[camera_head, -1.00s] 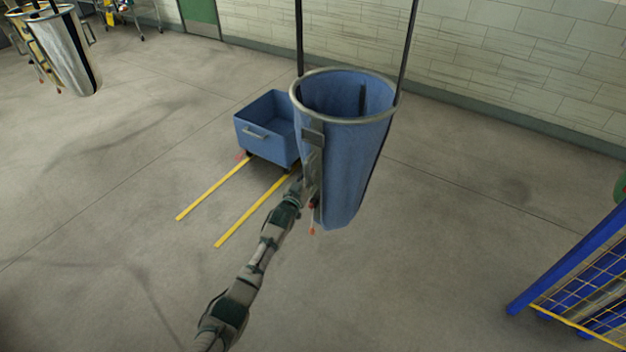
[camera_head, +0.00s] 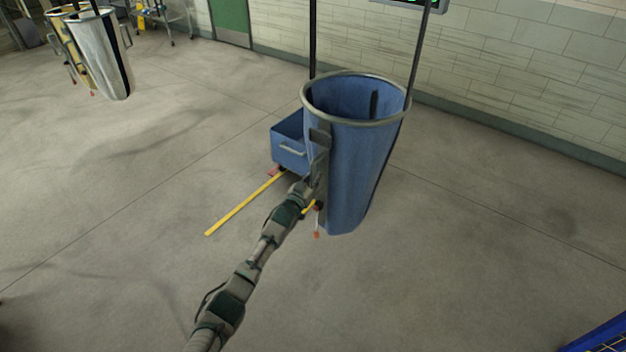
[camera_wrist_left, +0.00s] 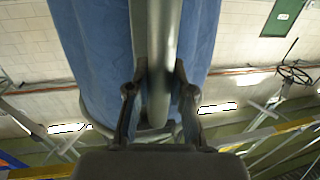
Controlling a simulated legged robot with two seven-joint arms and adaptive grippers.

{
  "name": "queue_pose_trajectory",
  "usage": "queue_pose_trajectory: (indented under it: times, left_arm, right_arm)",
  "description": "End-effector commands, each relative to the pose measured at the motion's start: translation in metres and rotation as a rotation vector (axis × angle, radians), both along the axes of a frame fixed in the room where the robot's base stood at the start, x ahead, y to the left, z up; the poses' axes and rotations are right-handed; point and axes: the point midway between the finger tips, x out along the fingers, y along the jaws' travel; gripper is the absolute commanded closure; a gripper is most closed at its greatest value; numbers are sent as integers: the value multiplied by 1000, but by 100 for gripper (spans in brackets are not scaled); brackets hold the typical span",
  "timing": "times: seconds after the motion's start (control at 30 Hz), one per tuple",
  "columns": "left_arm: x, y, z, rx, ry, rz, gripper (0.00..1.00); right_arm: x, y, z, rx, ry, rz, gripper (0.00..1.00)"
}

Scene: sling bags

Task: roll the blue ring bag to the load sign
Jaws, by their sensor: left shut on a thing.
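The blue ring bag (camera_head: 358,170) hangs upright from dark straps, with a grey metal ring around its open top. It is just right of the middle in the head view, and its blue cloth fills the upper part of the left wrist view (camera_wrist_left: 90,60). My left gripper (camera_head: 318,180) reaches in from the lower left to the bag's near left side. In the wrist view its fingers (camera_wrist_left: 158,105) are shut on a grey handle bar in front of the bag. My right gripper is out of view. The load sign cannot be made out for certain.
A blue cart (camera_head: 290,145) stands behind the bag, partly hidden by it, near a yellow floor line (camera_head: 243,205). A dark sign with green lettering (camera_head: 412,4) is cut off at the top edge. Other bags (camera_head: 102,55) hang at far left. Open floor lies to the right.

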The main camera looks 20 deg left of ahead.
Motion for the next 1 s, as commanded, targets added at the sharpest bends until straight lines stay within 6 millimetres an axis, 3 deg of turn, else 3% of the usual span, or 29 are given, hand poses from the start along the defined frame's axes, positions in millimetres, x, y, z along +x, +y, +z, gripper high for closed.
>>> queue_pose_trajectory:
  times: [0.4, 0.43, 0.5, 0.53, 0.87, 1.0]
  left_arm:
    - [-1, 3, -6, 0, 11, 0, 100]
    - [0, 4, -6, 0, 10, 0, 74]
    - [0, 4, -6, -2, 9, 1, 56]
    - [0, 4, -5, -2, 8, 1, 52]
    - [-2, 4, -3, -2, 4, 0, 52]
    - [-13, 6, -4, -4, 5, -1, 52]
  right_arm:
    - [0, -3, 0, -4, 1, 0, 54]
    - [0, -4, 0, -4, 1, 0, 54]
    - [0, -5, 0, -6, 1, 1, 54]
    - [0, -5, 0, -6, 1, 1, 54]
    - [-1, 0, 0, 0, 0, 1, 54]
    - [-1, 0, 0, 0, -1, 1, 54]
